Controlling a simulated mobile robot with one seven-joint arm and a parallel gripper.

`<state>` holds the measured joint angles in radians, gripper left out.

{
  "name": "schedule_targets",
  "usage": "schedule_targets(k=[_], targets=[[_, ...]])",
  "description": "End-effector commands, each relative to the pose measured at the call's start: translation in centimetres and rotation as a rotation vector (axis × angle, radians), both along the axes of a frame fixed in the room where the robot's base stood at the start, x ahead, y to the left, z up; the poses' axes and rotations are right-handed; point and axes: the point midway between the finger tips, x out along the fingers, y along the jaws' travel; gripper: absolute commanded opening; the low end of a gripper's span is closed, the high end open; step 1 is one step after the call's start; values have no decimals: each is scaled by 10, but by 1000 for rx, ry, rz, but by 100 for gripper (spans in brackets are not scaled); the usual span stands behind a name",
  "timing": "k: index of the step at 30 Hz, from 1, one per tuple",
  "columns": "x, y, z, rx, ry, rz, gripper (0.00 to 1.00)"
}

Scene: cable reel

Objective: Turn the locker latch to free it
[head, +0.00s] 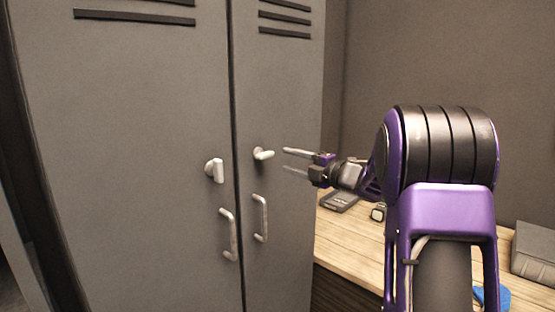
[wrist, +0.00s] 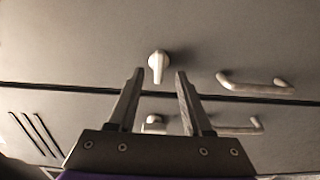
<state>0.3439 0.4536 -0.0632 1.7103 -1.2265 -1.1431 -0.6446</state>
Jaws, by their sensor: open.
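The grey locker has two doors, each with a small pale latch and a bar handle. The right door's latch (head: 264,154) lies roughly level; the left door's latch (head: 214,170) stands roughly upright. My gripper (head: 285,160) is open and empty, just right of the right latch in the head view, with a visible gap between them. In the wrist view the right latch (wrist: 157,66) appears between the fingertips. The left latch (wrist: 153,123) shows lower, between the fingers and partly hidden. I cannot tell how far the fingertips are from the door.
The left handle (head: 228,235) and right handle (head: 260,218) hang below the latches. A wooden desk (head: 345,240) stands right of the locker, with a dark flat device (head: 340,201), a small watch-like item (head: 378,211) and a grey book or box (head: 534,250).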

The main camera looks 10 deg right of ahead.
Motion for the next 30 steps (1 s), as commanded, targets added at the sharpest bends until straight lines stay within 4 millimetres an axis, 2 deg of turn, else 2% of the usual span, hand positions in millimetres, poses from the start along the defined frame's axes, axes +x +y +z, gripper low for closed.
schedule_targets(k=[6,12,18,30], targets=[[-44,-33,0,1,-1,-4,50],[-73,-53,0,1,-1,-2,50],[-85,-62,0,1,1,-1,50],[-86,-62,0,1,1,0,50]])
